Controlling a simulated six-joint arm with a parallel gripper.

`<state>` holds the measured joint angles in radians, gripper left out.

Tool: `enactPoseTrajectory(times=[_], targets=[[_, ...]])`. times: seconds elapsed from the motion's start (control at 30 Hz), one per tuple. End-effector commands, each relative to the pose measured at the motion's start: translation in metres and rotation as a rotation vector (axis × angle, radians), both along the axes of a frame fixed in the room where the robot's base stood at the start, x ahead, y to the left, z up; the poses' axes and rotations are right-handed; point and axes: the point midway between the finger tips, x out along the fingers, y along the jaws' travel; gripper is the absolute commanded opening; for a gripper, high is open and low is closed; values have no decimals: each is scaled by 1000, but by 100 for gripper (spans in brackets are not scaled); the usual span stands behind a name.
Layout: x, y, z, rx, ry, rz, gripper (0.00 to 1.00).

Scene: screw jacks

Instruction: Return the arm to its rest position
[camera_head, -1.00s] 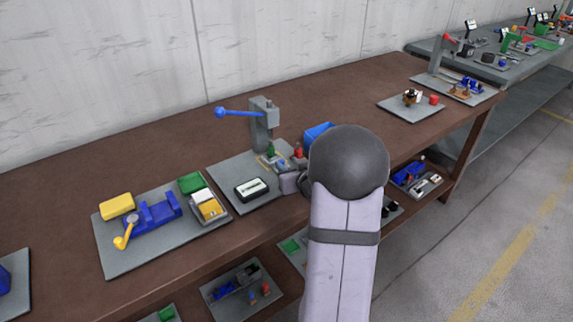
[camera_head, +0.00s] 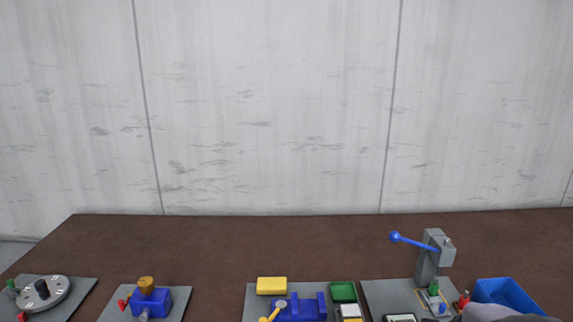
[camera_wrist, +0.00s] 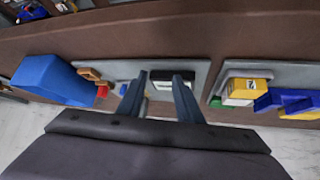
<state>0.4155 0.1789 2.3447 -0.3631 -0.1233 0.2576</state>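My gripper (camera_wrist: 160,88) shows in the wrist view as two dark blue-grey fingers standing apart, with nothing visible held between them. Beyond the fingertips is a grey plate (camera_wrist: 203,72) with a black-and-white display box (camera_wrist: 172,76), with a gap that I cannot judge. In the head view only a grey piece of my arm (camera_head: 497,312) shows at the bottom right edge, in front of the blue bin. My gripper is out of that view.
A blue bin (camera_head: 505,293) stands right of a grey press with a blue lever (camera_head: 428,252). A blue vise (camera_head: 300,308), a yellow block (camera_head: 272,285) and a green tray (camera_head: 343,291) sit left of it. The brown table's back strip (camera_head: 250,240) is clear.

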Motion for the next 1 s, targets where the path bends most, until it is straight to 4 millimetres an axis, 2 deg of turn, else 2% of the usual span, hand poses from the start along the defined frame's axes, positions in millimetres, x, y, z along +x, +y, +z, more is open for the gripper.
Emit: enactPoseTrajectory(times=[0.03, 0.1, 0.3, 0.4, 0.5, 0.6, 0.7, 1.0], targets=[[-13, 23, 6, 9, 66, 24, 32], [-39, 51, 5, 26, 178, 55, 32], [-124, 125, 6, 84, 478, 170, 32], [-160, 149, 10, 111, 587, 221, 32], [-185, 164, 13, 130, 663, 259, 32], [-199, 173, 15, 142, 705, 279, 32], [-205, 176, 15, 146, 722, 288, 32], [-205, 175, 15, 146, 724, 286, 32]])
